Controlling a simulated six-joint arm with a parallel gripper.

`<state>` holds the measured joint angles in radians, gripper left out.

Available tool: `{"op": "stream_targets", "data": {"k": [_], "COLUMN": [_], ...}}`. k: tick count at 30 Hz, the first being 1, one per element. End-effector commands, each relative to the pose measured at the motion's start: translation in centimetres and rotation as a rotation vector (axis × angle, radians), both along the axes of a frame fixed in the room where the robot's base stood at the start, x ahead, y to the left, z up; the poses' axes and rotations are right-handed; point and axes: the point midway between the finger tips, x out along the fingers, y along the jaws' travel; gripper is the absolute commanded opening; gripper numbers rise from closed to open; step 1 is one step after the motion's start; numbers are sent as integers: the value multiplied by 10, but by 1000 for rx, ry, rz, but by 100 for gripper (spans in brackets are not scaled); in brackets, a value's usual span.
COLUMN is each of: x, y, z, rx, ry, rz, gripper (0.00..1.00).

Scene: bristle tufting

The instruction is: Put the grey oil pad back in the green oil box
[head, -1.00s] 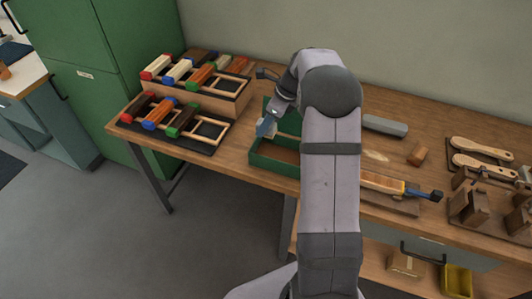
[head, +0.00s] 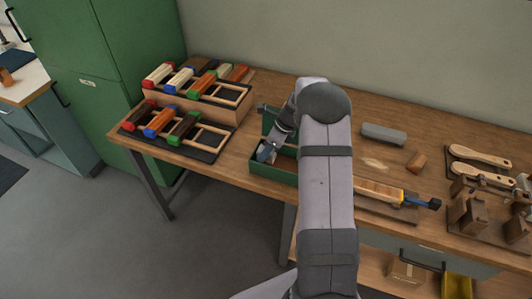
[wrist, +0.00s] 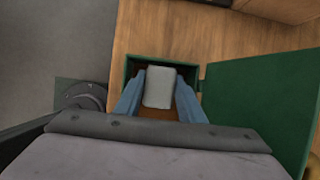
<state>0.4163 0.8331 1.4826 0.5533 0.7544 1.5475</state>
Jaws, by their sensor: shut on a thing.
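The green oil box (head: 272,172) stands on the workbench with its lid open. In the wrist view its rim (wrist: 129,68) surrounds the fingertips, and the open lid (wrist: 262,95) lies to the right. My gripper (head: 266,150) is at the left part of the box, with its blue fingers reaching down to the opening. In the wrist view my gripper (wrist: 160,77) is shut on the grey oil pad (wrist: 159,90), one finger on each side. The brown box floor shows below the pad. Whether the pad touches the floor I cannot tell. In the head view the pad is mostly hidden.
Racks (head: 205,142) with coloured-end blocks stand left of the box. A grey block (head: 384,134) and a small brown block (head: 417,161) lie to the right.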

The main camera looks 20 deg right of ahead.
Motion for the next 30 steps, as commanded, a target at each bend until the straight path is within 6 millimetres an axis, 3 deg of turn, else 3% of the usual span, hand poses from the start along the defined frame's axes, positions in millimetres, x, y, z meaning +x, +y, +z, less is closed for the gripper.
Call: {"op": "stream_targets", "data": {"k": [5,16,17,18,30], "x": [0,0,0,0,0], "y": [0,0,0,0,-1], "z": [-16,-20,-20,-20,-15], "rx": [-1,-1,-1,-1,-2], "ry": [0,-1,-1,-1,-2], "rz": [0,0,0,1,0], "gripper": [18,18,38,43,43]}}
